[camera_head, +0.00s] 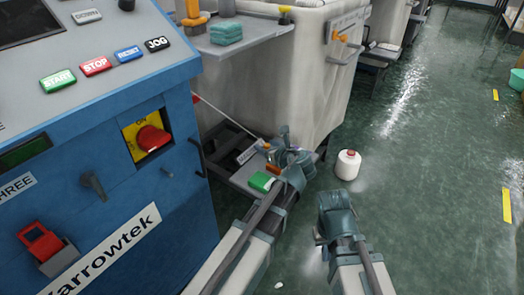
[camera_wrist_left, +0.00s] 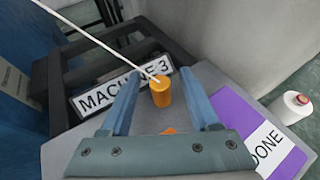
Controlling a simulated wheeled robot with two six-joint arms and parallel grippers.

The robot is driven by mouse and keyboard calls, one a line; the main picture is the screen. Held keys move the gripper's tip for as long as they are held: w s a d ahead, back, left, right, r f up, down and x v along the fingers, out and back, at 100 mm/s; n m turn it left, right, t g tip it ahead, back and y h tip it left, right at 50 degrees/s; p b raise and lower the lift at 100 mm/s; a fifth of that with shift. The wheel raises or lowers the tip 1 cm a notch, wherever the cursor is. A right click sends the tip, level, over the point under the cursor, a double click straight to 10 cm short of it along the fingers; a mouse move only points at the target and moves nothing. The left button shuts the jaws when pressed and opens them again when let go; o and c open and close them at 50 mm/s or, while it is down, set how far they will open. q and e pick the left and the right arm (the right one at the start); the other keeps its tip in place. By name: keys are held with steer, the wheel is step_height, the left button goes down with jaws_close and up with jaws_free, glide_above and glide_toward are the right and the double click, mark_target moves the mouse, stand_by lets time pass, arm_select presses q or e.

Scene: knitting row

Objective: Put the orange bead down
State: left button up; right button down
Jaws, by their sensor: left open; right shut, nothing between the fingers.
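The orange bead (camera_head: 267,146) is at the end of a white cord (camera_head: 225,119), over the small grey shelf. In the left wrist view the bead (camera_wrist_left: 160,93) is a small upright cylinder between the two blue fingers of my left gripper (camera_wrist_left: 160,78). The fingers are open, with gaps on both sides of the bead. In the head view my left gripper (camera_head: 278,148) is low over the shelf. My right gripper (camera_head: 335,207) is shut and empty, above the floor to the right. Whether the bead rests on the shelf is hard to tell.
The grey shelf (camera_wrist_left: 222,82) carries a purple DONE area (camera_wrist_left: 235,115) and a MACHINE 3 label (camera_wrist_left: 110,92). A green block (camera_head: 262,181) lies at its front. The blue console (camera_head: 110,180) fills the left.

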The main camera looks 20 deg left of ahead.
arm_select(q)
jaws_close()
steer(key=shift+r, duration=0.2)
stand_by(0.4)
